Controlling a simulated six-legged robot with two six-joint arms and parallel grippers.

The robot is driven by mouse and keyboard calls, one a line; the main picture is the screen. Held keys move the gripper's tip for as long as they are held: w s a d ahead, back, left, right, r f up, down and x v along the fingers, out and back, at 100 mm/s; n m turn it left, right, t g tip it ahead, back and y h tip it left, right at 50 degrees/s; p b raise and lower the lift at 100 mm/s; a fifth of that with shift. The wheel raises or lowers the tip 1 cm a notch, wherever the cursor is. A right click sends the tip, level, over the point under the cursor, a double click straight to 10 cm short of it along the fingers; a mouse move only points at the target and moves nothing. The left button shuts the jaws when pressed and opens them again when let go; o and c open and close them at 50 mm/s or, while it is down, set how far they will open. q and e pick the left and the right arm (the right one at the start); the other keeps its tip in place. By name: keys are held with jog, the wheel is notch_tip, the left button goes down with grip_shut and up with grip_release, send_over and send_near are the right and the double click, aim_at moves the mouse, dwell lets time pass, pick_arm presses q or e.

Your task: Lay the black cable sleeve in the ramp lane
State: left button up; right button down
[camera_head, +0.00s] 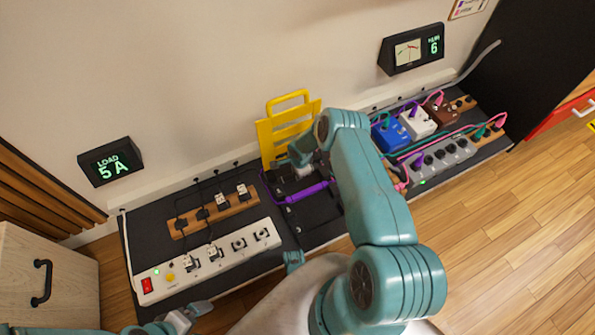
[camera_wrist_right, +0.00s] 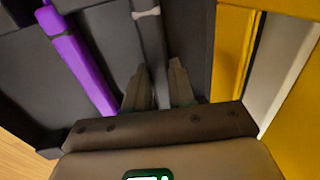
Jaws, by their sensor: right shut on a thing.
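The black cable sleeve (camera_wrist_right: 150,45) is a long dark rod with a pale band, seen in the right wrist view. My right gripper (camera_wrist_right: 160,85) is shut on it, a finger on each side. In the head view my right gripper (camera_head: 298,168) is over the black ramp (camera_head: 318,232), in front of the yellow rack; the sleeve is hard to make out there. A purple sleeve (camera_head: 307,192) lies across the ramp and also shows in the wrist view (camera_wrist_right: 82,65), left of the black one. My left gripper (camera_head: 188,315) is low at the left, far from the ramp.
A white power strip (camera_head: 215,262) and a wooden strip with plugs (camera_head: 213,212) lie left of the ramp. The yellow rack (camera_head: 270,140) stands behind it. A grey strip (camera_head: 440,160) and blue (camera_head: 390,135), white and brown adapters with cables crowd the right.

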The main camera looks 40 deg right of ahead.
jog(key=shift+f, duration=0.15)
jog(key=c, duration=0.9)
grip_release()
jog(key=r+p, duration=0.1)
jog(key=r, duration=0.1)
jog(key=r+p, duration=0.3)
jog(key=r, duration=0.1)
jog(key=shift+s+a+r, duration=0.1)
jog(key=shift+s+r, duration=0.3)
jog(key=r+p, duration=0.1)
jog(key=r, duration=0.2)
jog(key=s+r+p, duration=0.1)
jog(key=r, duration=0.2)
jog(key=r+p, duration=0.1)
jog(key=r, duration=0.2)
jog(key=shift+s+a+r, duration=0.15)
jog(key=shift+s+a, duration=0.1)
jog(key=shift+a, duration=0.05)
